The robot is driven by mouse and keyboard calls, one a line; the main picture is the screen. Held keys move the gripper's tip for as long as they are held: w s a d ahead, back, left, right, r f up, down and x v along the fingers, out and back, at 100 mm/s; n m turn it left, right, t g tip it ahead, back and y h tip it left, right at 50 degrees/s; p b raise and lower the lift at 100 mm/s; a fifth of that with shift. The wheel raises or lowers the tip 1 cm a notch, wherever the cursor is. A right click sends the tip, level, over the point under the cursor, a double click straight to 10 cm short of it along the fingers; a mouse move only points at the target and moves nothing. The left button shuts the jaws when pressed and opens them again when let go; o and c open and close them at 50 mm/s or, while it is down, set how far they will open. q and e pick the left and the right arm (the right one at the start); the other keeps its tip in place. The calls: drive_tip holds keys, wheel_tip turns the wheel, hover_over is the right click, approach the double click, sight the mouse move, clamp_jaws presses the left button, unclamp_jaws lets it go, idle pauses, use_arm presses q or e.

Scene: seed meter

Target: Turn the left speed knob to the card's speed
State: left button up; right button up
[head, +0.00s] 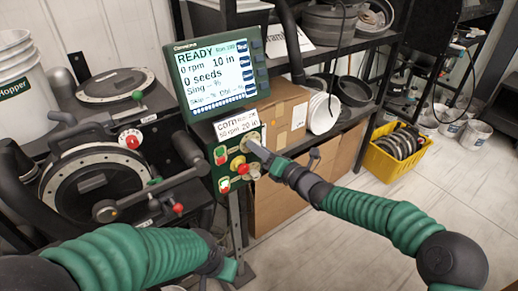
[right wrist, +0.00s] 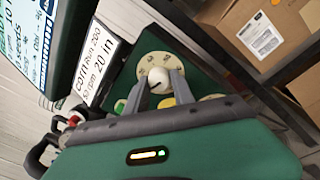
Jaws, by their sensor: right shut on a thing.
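The control box (head: 214,180) carries a card (head: 237,127) reading "corn", "50 rpm" and "20 in". The screen (head: 216,73) above shows READY, 0 rpm, 10 in and 0 seeds. My right gripper (head: 256,148) is at the upper right dial of the box. In the right wrist view its fingers (right wrist: 165,87) are shut on a white knob (right wrist: 158,85) with a dark pointer line. A pale round dial plate (right wrist: 156,71) surrounds the knob; its marks are too small to read. My left gripper (head: 229,269) is low at the front, its fingers unclear.
Red and green buttons (head: 221,155) and a yellow-ringed button (head: 238,164) sit close beside the gripped knob. The round seed meter (head: 95,185) with a crank is at left. Boxes (head: 280,110) stand behind. A yellow crate (head: 397,153) is on the open floor at right.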

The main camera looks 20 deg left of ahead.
clamp_jaws()
drive_tip(key=shift+f, duration=0.1)
